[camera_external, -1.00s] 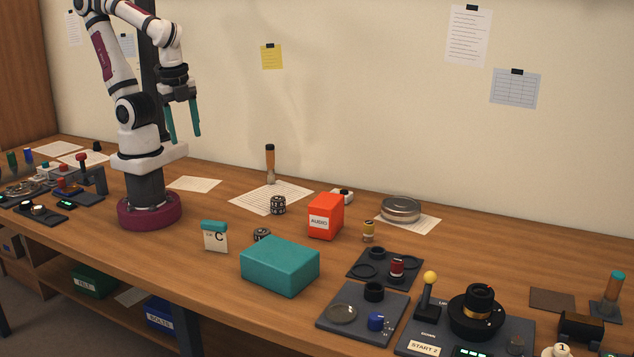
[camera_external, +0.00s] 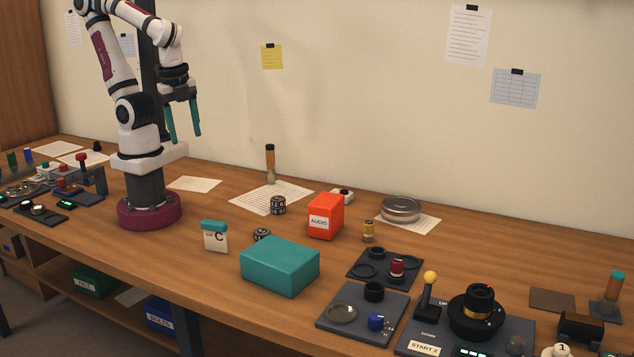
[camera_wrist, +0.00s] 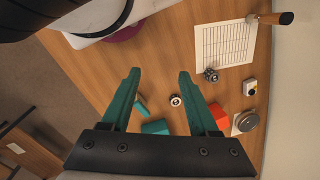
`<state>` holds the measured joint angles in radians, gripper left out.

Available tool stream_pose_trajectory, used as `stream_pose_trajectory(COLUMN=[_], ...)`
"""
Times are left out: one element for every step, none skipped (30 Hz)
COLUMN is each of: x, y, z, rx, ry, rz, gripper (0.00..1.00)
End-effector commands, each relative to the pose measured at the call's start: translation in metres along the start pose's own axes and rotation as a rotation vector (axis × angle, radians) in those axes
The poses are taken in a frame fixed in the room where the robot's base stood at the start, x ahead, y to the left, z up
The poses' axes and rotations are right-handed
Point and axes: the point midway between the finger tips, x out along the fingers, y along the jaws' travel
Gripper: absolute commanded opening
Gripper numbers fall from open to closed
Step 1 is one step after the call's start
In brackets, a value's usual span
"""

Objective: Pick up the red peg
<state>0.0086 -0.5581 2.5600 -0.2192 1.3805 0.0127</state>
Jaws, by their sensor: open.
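My gripper (camera_external: 185,139) is raised high above the table at the left, far from the peg. Its two teal fingers are apart with nothing between them. The wrist view also shows the open fingers (camera_wrist: 158,75) above the table.
A teal box (camera_external: 280,266) and an orange AUDIO box (camera_external: 324,217) stand between my arm and the tray. A second tray (camera_external: 340,331) holds a blue knob (camera_external: 376,321). A yellow-topped lever (camera_external: 429,290) and a black lens assembly (camera_external: 476,313) stand to the right.

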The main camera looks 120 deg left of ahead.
Motion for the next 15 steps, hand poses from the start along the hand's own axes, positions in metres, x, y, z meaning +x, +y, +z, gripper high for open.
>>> stream_pose_trajectory(x=[0.0, 0.0, 0.0, 0.0, 0.0, 0.0, 0.0, 0.0, 0.0, 0.0, 0.0, 0.002, 0.003, 0.006, 0.012], y=[0.0, 0.0, 0.0, 0.0, 0.0, 0.0, 0.0, 0.0, 0.0, 0.0, -0.001, -0.003, -0.007, -0.011, -0.021], z=[0.0, 0.0, 0.0, 0.0, 0.0, 0.0, 0.0, 0.0, 0.0, 0.0, -0.002, -0.01, -0.021, -0.036, -0.065], rx=[0.0, 0.0, 0.0, 0.0, 0.0, 0.0, 0.0, 0.0, 0.0, 0.0, -0.003, -0.012, -0.025, -0.043, -0.075], ry=[0.0, 0.0, 0.0, 0.0, 0.0, 0.0, 0.0, 0.0, 0.0, 0.0, 0.004, 0.019, 0.041, 0.073, 0.132], rz=[0.0, 0.0, 0.0, 0.0, 0.0, 0.0, 0.0, 0.0, 0.0, 0.0, 0.0, -0.001, -0.003, -0.005, -0.012], gripper=[0.61, 0.61, 0.65, 0.67, 0.67, 0.67, 0.67, 0.67, 0.67, 0.67, 0.67, 0.67, 0.67, 0.67, 0.67])
